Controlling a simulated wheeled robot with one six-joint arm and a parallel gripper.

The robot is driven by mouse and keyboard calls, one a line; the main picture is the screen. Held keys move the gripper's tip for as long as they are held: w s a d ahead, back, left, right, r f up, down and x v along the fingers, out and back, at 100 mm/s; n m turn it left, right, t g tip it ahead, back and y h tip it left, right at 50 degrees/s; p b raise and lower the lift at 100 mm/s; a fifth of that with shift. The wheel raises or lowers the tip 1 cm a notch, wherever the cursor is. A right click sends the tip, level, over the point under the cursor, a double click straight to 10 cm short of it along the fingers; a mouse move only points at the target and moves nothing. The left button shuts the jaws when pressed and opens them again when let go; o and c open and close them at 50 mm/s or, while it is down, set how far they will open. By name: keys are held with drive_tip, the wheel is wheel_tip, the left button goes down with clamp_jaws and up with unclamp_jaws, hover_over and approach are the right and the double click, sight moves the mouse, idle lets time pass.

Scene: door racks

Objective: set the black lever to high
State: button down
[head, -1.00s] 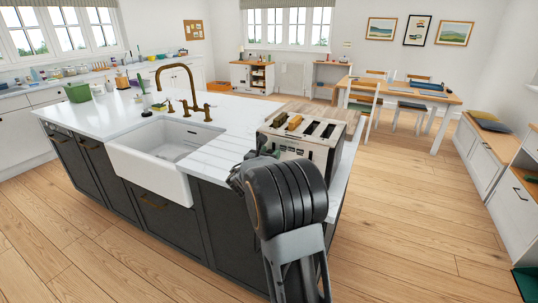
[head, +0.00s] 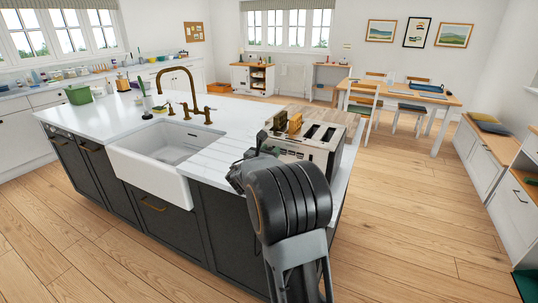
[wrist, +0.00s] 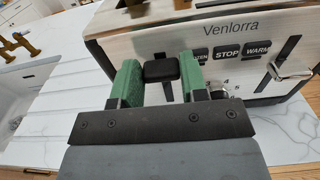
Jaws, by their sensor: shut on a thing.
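A metal toaster (wrist: 228,42) marked "Venlorra" stands at the counter's right end; it also shows in the head view (head: 292,146). The black lever (wrist: 161,68) is a dark knob on its front, to the left of the buttons, with a dark slot visible below it. My gripper (wrist: 160,72) has its green fingers on either side of the knob and is shut on it. Two toast slices (head: 287,123) stand up out of the toaster's left slots.
A second, chrome-coloured lever (wrist: 288,70) is on the toaster's right side, with a row of black buttons (wrist: 228,52) between. A white sink (head: 150,180) and brass tap (head: 178,85) are to the left. The white counter (head: 225,120) between is clear.

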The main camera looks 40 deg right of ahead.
drive_tip(key=shift+r, duration=0.2)
drive_tip(key=c, duration=0.6)
unclamp_jaws()
drive_tip(key=shift+c, duration=0.2)
drive_tip(key=b+v, duration=0.1)
drive_tip(key=v, duration=1.3)
drive_tip(key=shift+d+f, duration=0.1)
